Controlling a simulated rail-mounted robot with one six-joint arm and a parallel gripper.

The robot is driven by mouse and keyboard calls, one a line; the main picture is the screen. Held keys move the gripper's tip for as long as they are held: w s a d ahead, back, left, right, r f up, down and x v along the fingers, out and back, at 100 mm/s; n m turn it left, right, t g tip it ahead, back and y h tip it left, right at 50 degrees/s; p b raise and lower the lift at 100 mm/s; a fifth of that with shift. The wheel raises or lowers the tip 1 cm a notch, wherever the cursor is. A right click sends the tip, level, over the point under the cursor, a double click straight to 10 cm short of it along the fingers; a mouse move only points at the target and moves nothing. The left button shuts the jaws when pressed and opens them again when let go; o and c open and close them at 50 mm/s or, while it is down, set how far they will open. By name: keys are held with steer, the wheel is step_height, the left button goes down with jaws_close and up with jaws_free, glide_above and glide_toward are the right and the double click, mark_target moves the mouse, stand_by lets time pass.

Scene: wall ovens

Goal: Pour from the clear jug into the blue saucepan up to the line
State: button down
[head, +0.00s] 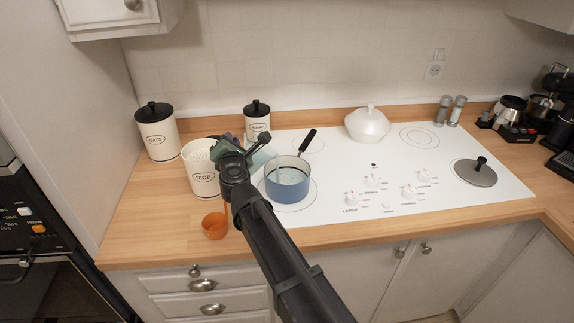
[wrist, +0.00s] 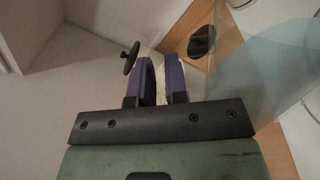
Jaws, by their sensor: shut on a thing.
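The blue saucepan (head: 288,182) stands upright on the left part of the white hob, its dark handle pointing up and right. Pale liquid shows inside it; I cannot make out a line. The clear jug (head: 260,158) is a faint bluish see-through shape beside my gripper, at the saucepan's upper left. It also fills the right side of the wrist view (wrist: 265,65). My gripper (head: 228,143), with purple fingers in the wrist view (wrist: 158,62), is shut on the jug. The grip itself, the jug's level and its exact tilt are hard to see.
The rice canister (head: 201,180) stands close left of the saucepan, partly behind my gripper. Two black-lidded canisters (head: 156,137) (head: 257,123) stand behind. A white lidded dish (head: 367,125) and a grey lid (head: 475,173) are further right.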

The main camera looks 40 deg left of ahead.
steer(key=shift+w+d+r+m, duration=0.15)
steer(key=shift+w+d+m, duration=0.15)
steer(key=shift+m, duration=0.4)
stand_by(0.9)
steer(key=shift+w+d+r+m+p, duration=0.35)
steer(key=shift+w+r+m+p, duration=0.15)
steer(key=shift+r+m+p, duration=0.35)
stand_by(1.2)
steer(key=f+n+b, duration=0.1)
steer(key=s+a+f+n+b, duration=0.1)
steer(key=f, duration=0.1)
steer(key=shift+s+b, duration=0.15)
steer(key=shift+b, duration=0.25)
steer(key=shift+s+a+r+n+p, duration=0.3)
steer(key=shift+a+r+n+p, duration=0.15)
steer(key=shift+n, duration=0.3)
steer(key=shift+s+f+n, duration=0.25)
steer(key=shift+s+n, duration=0.05)
steer(key=shift+n, duration=0.2)
steer(key=shift+s+a+r+n+p, duration=0.45)
steer(key=shift+s+a+r+n, duration=0.15)
steer(key=shift+s+a+n, duration=0.4)
steer(key=s+a+r+n+p, duration=0.2)
steer(key=s+r+n+p, duration=0.1)
steer(key=r+n+p, duration=0.3)
step_height(320, 180, up, 3)
steer(key=shift+a+f+p, duration=0.2)
steer(key=shift+p, duration=0.95)
